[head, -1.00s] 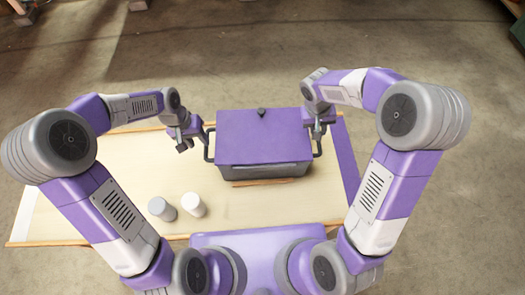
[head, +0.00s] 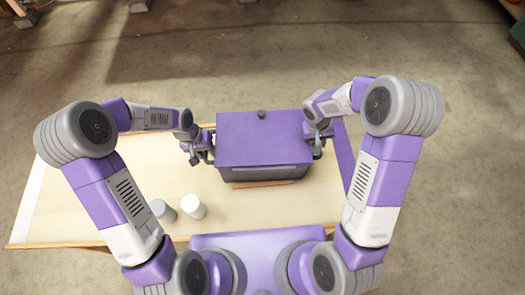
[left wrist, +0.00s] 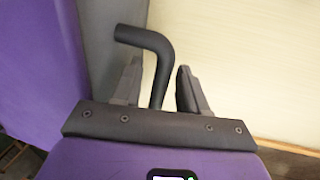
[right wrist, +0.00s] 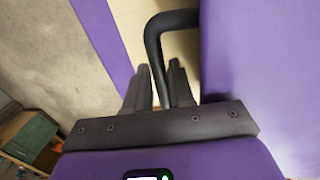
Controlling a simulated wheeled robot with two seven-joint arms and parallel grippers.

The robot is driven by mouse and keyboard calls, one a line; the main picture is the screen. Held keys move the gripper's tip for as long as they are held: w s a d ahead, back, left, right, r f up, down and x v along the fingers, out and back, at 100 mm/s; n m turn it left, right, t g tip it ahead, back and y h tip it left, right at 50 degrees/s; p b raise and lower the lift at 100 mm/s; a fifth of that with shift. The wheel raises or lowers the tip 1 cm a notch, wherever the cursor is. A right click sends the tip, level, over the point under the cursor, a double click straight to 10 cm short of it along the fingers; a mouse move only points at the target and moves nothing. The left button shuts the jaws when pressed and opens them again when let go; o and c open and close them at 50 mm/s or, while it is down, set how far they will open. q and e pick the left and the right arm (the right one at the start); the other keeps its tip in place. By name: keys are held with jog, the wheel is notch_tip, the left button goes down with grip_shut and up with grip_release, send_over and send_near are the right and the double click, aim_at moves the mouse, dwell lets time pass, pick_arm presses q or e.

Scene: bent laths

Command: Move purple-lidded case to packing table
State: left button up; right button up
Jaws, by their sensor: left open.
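The purple-lidded case (head: 263,138) has a dark grey body and sits on the pale table, with a black bent handle at each end. My left gripper (head: 196,156) is at its left end. In the left wrist view its open fingers (left wrist: 158,88) stand on either side of the left handle (left wrist: 150,42), with gaps visible. My right gripper (head: 318,135) is at the right end. In the right wrist view its fingers (right wrist: 160,80) are close together with the right handle (right wrist: 155,40) between them, and they look shut on it. The lid is closed.
A purple strip (head: 346,158) runs along the table's right edge.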

pick_arm(q)
jog(key=c, duration=0.4)
pick_arm(e)
jog(key=c, duration=0.4)
pick_arm(q)
grip_shut()
pick_arm(e)
grip_shut()
jog(key=shift+w, duration=0.1)
